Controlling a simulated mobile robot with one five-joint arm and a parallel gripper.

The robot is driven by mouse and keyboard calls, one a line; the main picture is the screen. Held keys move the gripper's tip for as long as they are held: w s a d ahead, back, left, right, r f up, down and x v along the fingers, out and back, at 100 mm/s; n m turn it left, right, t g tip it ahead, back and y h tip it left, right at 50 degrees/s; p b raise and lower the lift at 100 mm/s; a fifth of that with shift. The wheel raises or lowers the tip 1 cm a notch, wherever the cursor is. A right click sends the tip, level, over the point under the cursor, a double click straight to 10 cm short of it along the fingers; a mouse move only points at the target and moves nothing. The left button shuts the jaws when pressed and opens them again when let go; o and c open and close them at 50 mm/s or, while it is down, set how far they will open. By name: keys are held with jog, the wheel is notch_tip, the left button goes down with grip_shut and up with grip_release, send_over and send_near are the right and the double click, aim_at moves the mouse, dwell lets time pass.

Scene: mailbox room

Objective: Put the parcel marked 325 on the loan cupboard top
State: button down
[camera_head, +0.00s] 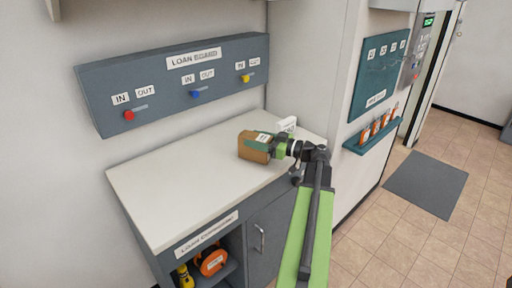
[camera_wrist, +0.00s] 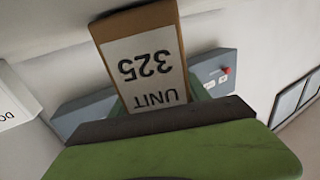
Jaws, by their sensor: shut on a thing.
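The parcel (camera_head: 254,147) is a small brown box, held at the end of my arm over the right part of the loan cupboard top. In the wrist view the parcel (camera_wrist: 146,58) shows a white label reading "UNIT 325", upside down. My gripper (camera_head: 275,146) is shut on it; its green and dark jaw (camera_wrist: 170,125) covers the parcel's lower part in the wrist view. The loan cupboard (camera_head: 185,165) has a pale, mostly bare top. I cannot tell whether the parcel touches the top or hangs just above it.
A small white sign (camera_head: 287,125) stands on the top behind my gripper. The loan board (camera_head: 180,80) with coloured knobs hangs on the wall above. An orange item (camera_head: 211,261) and a yellow item (camera_head: 185,276) sit on the shelf below. The top's left and middle are clear.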

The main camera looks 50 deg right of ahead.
jog(key=shift+f, duration=0.25)
jog(key=c, duration=0.5)
grip_release()
jog(key=shift+r, duration=0.1)
jog(key=shift+r, duration=0.15)
jog(key=v, duration=1.2)
